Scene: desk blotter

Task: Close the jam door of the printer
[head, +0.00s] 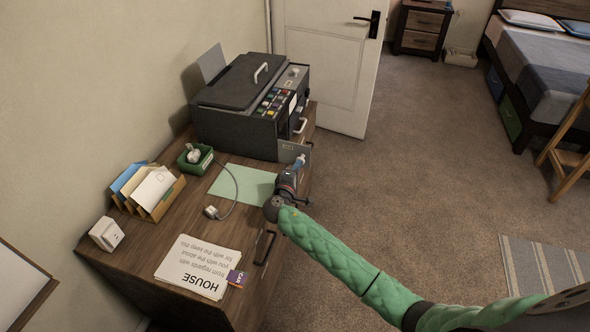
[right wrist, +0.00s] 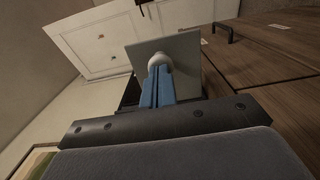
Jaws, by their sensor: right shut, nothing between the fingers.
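The dark grey printer (head: 235,128) stands at the far end of the wooden desk. Its jam door appears to be the grey panel (head: 287,151) standing out from the printer's near right corner, open. The fingers also show in the right wrist view (right wrist: 160,65), overlapping the panel's left part. I cannot tell whether they touch it. My left gripper is not in view.
A green sheet (head: 245,184), a cable with a plug (head: 211,212), a green box (head: 195,157), a letter holder (head: 160,205) and printed papers (head: 200,268) lie on the desk. A white door (head: 325,60) stands behind the printer. The floor right of the desk is clear.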

